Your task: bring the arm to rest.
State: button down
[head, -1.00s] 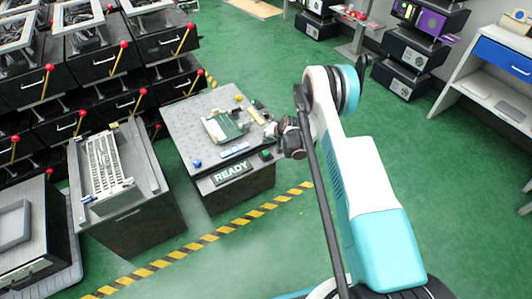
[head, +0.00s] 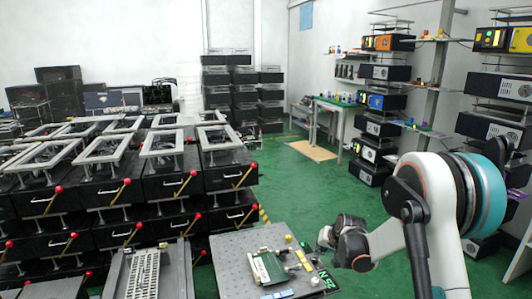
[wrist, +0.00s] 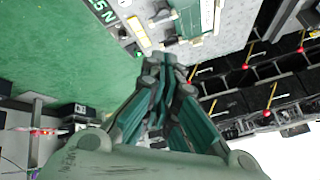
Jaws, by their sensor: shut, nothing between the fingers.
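My gripper (head: 328,237) is at the right edge of the grey fixture table in the head view, with my white and teal arm reaching in from the lower right. In the wrist view my gripper (wrist: 168,62) has its fingers drawn together, with nothing between them. The fingertips lie near the edge of the table top in that picture. In the head view the grey table (head: 232,268) carries a green board fixture (head: 268,268), which is left of my gripper and apart from it.
Black lever fixtures (head: 185,186) with red-knobbed yellow levers fill the left. A long white keyboard-like panel (head: 142,276) lies on a bench left of the table. Shelves with boxes (head: 385,72) stand at the back right. Green floor (head: 330,190) is open behind the table.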

jog(key=s+r+n+h, duration=0.1)
jog(key=s+r, duration=1.8)
jog(key=r, duration=0.2)
jog(key=s+r+n+h, duration=0.1)
jog(key=s+n, duration=0.1)
jog(key=s, duration=2.2)
jog(key=shift+s+r, duration=0.3)
jog(key=shift+r, duration=0.05)
